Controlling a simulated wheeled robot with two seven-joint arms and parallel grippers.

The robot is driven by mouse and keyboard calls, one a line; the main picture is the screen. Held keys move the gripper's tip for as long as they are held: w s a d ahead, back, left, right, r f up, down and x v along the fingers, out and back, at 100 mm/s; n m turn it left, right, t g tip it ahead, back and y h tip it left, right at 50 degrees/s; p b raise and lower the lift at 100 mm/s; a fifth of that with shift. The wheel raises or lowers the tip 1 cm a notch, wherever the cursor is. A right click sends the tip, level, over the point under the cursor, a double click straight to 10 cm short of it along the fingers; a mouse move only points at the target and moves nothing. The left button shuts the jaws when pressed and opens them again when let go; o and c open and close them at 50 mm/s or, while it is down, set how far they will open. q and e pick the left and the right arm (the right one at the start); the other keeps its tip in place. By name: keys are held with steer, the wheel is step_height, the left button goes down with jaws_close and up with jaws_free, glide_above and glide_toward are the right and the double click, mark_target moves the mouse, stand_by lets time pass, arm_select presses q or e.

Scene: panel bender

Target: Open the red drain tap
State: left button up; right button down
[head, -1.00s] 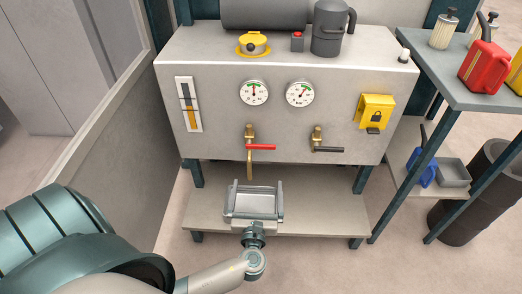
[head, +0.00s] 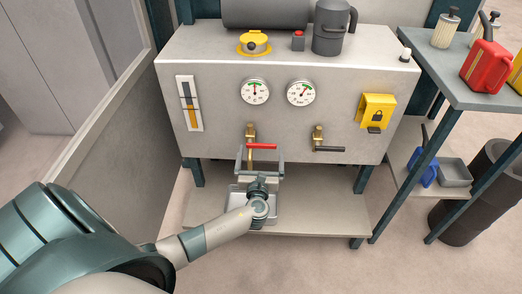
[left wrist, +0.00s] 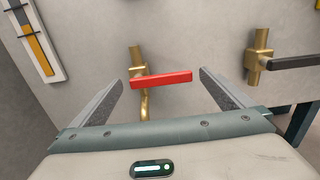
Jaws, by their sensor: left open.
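The red drain tap has a red lever (head: 262,146) on a brass valve (head: 250,132) low on the front of the grey tank. The lever lies level, pointing right from the valve. In the left wrist view the red lever (left wrist: 163,79) shows between the two fingers, with the brass spout (left wrist: 145,104) below it. My left gripper (head: 261,152) is open and empty, its fingertips just below and to either side of the lever in the head view. Contact cannot be told. It also shows in the left wrist view (left wrist: 160,80). My right gripper is not in view.
A second valve with a black lever (head: 328,149) sits to the right. A metal tray (head: 270,216) stands on the lower shelf (head: 325,215), partly behind my gripper. Two gauges (head: 255,91) and a yellow lock box (head: 376,111) are on the tank front. A wall stands at the left.

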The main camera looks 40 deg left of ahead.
arm_select(q)
steer(key=shift+x, duration=0.95)
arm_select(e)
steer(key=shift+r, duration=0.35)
arm_select(q)
steer(key=c, duration=1.3)
steer(key=shift+c, duration=0.3)
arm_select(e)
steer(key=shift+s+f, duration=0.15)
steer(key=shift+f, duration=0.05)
